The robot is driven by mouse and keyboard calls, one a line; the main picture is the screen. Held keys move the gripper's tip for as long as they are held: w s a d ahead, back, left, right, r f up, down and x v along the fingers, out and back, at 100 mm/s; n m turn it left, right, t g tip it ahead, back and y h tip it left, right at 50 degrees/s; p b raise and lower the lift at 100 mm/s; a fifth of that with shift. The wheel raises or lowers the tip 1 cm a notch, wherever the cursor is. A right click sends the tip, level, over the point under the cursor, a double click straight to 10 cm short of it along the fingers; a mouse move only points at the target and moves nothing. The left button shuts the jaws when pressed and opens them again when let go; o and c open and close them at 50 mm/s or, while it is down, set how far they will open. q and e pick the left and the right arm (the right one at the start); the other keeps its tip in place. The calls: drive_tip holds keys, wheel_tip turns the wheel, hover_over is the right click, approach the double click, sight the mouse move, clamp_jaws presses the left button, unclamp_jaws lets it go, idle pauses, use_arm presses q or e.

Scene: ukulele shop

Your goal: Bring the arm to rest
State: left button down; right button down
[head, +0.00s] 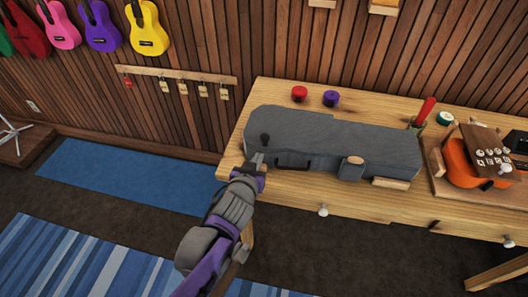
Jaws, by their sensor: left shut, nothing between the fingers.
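My left arm comes in from the bottom, and its gripper (257,160) is shut and empty at the front left edge of the wooden workbench (360,198). The gripper is by the left front corner of a closed grey instrument case (330,138). I cannot tell whether it touches the case. My right gripper is not in view.
A red round item (299,94) and a purple one (331,98) sit behind the case. An orange ukulele (462,168) lies at the bench's right. Several ukuleles hang on the slatted wall. The floor left of the bench, with a blue mat (130,177), is clear.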

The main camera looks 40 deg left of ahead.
use_arm(q)
drive_tip(key=s+d+f+m+g+h+p, duration=0.1)
drive_tip(key=s+d+m+g+h+p, duration=0.1)
drive_tip(key=d, duration=0.6)
drive_tip(key=s+d+f+m+g+h+p, duration=0.1)
drive_tip(key=s+d+m+g+h+p, duration=0.1)
drive_tip(key=s+d, duration=0.5)
drive_tip(key=d+m+g+h, duration=0.1)
drive_tip(key=g+h, duration=0.1)
drive_tip(key=g, duration=0.1)
drive_tip(key=shift+s+d+f+p, duration=0.2)
drive_tip(key=shift+f+p, duration=0.2)
idle(0.5)
